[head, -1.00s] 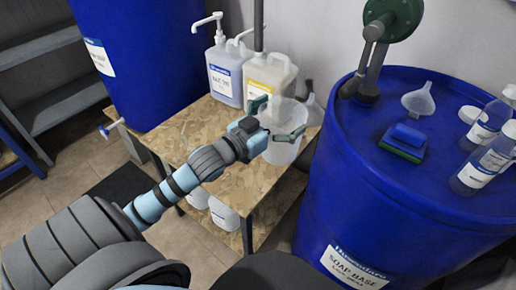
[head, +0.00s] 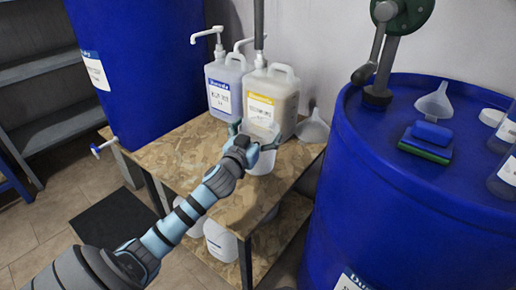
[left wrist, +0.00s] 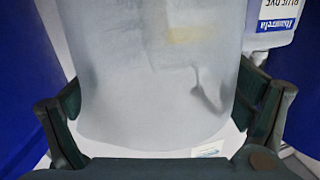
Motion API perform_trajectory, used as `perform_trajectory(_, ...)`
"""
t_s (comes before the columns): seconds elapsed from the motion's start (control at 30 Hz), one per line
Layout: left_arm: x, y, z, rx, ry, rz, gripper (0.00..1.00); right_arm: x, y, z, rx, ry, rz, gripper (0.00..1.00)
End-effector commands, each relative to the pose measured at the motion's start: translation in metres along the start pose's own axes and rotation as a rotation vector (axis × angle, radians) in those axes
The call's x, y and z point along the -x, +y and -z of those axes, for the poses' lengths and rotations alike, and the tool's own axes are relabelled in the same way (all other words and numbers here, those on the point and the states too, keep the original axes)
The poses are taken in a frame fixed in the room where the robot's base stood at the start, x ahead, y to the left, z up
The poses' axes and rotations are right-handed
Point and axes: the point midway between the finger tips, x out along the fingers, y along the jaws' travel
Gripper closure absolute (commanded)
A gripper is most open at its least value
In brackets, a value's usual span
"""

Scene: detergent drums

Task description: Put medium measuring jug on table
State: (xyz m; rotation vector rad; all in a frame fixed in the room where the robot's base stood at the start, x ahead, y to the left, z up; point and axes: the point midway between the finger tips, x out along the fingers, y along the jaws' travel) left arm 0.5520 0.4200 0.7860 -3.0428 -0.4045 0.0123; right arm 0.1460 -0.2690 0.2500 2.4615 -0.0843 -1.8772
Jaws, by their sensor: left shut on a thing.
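The translucent measuring jug (head: 262,163) is in my left gripper (head: 257,134), over the wooden table (head: 180,155) and just in front of the yellow-labelled canister. In the head view the gripper and wrist partly cover it. I cannot tell whether its base touches the tabletop. In the left wrist view the jug (left wrist: 155,85) fills the space between the two dark fingers of the left gripper (left wrist: 160,125), which are shut on it. My right gripper is in neither view.
A white canister (head: 280,88) and a blue-labelled pump bottle (head: 224,85) stand at the table's back. A funnel (head: 314,127) is beside them. Blue drums stand left (head: 140,50) and right (head: 400,190). The table's left and front parts are clear.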

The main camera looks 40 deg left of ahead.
Motion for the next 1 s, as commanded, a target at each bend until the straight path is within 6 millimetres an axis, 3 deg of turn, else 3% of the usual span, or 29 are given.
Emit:
perform_trajectory(0.03, 0.0, 0.001, -0.015, 0.002, -0.002, 0.0, 0.49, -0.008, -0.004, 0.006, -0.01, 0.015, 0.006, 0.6)
perform_trajectory(0.1, 0.0, 0.002, -0.028, 0.002, -0.003, 0.0, 0.49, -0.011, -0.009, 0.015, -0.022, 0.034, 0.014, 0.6)
perform_trajectory(0.37, 0.0, 0.002, -0.028, 0.001, -0.002, -0.001, 0.49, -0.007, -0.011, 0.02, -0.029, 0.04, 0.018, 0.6)
perform_trajectory(0.4, 0.0, 0.002, -0.028, 0.001, -0.002, 0.0, 0.0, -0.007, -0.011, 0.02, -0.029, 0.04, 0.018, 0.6)
perform_trajectory(0.77, 0.002, 0.002, -0.028, 0.0, -0.002, -0.001, 0.0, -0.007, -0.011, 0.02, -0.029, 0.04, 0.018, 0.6)
perform_trajectory(0.87, 0.011, 0.002, -0.028, -0.002, -0.004, -0.001, 0.0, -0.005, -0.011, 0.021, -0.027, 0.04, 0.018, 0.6)
perform_trajectory(1.0, 0.036, 0.002, -0.027, -0.003, -0.004, -0.002, 0.0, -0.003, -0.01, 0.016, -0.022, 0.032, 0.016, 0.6)
